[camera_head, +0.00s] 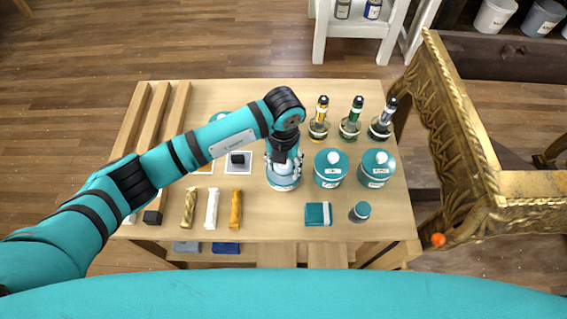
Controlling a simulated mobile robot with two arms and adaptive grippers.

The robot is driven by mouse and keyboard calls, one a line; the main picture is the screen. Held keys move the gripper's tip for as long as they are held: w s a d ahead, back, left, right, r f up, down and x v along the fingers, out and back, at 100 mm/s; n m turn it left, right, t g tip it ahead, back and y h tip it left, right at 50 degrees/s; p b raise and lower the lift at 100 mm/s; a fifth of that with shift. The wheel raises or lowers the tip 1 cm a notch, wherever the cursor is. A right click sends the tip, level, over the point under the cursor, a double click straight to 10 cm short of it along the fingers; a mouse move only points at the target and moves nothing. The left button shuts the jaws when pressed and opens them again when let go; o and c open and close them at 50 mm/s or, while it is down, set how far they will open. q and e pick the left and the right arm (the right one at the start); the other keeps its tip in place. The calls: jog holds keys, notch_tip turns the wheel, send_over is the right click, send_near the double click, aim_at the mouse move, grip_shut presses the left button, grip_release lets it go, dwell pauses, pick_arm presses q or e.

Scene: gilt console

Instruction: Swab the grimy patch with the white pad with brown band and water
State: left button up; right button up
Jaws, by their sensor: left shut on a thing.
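My left gripper (284,161) points down over a pale round jar with a teal band (283,184), in the middle of the table. It is shut on a small pale thing at the jar's mouth. The fingers and wrist hide most of it, so I cannot tell whether it is the white pad with brown band. I cannot make out water in the jar. A gilt carved console (447,130) stands at the right. I cannot pick out a grimy patch on it. My right gripper is out of view.
Two teal-lidded jars (331,168) (376,168) stand close right of the gripper, with several stoppered bottles (349,122) behind. A folded teal cloth (318,214) and a small pot (360,211) lie in front. Rolled pieces (211,208) and wooden rails (152,120) are at left.

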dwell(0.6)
pick_arm(q)
jog(key=shift+r+p, duration=2.5)
jog(key=shift+r, duration=0.95)
